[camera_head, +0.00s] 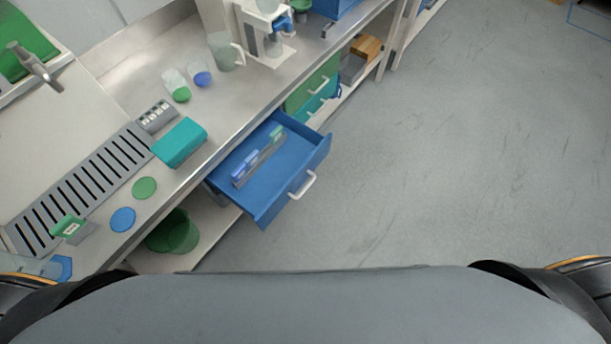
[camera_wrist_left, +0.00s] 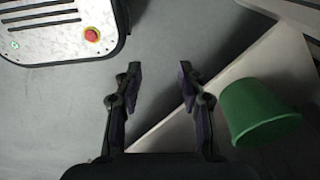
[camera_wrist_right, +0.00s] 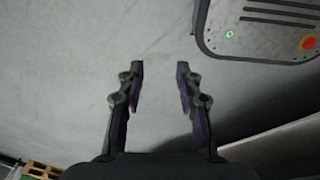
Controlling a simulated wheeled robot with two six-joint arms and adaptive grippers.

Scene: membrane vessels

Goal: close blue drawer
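The blue drawer (camera_head: 268,175) is pulled out from under the bench, with its white handle (camera_head: 303,186) on the front panel facing the open floor. Inside it lie blue and green-topped items (camera_head: 258,157) in a row. My left gripper (camera_wrist_left: 160,72) is open and empty above the floor in the left wrist view. My right gripper (camera_wrist_right: 160,72) is open and empty above the floor in the right wrist view. Neither gripper shows in the head view, and the drawer does not show in either wrist view.
The steel bench (camera_head: 228,121) holds a teal box (camera_head: 179,142), cups and discs. Green drawers (camera_head: 312,85) sit beyond the blue one. A green bin (camera_head: 174,232) stands on the lower shelf, also in the left wrist view (camera_wrist_left: 255,110). The grey floor (camera_head: 460,150) at right is clear.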

